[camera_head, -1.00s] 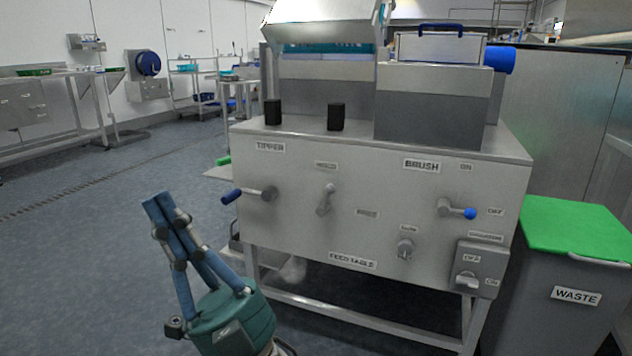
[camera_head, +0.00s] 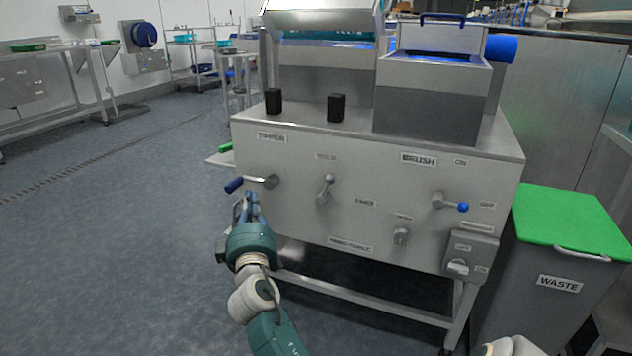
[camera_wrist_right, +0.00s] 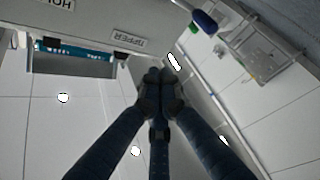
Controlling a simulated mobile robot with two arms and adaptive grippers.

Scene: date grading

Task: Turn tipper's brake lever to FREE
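The brake lever (camera_head: 325,190) is a small grey lever on the front panel of the steel feed table (camera_head: 290,215). Its knob end points up, below the HOLD label (camera_head: 325,156); the FREE label (camera_head: 365,202) is to its right. The TIPPER label (camera_head: 272,138) and a blue-handled crank (camera_head: 234,185) are to its left. My right gripper (camera_head: 248,203) is just below the crank, left of the brake lever. In the right wrist view its fingertips (camera_wrist_right: 160,78) are together with nothing visible between them. The brake lever is not visible there. My left gripper is not in view.
A brush lever with a blue knob (camera_head: 462,207), a small knob (camera_head: 401,236) and a switch box (camera_head: 470,255) are on the panel's right side. A waste bin with a green lid (camera_head: 570,220) stands at right. The floor at left is clear.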

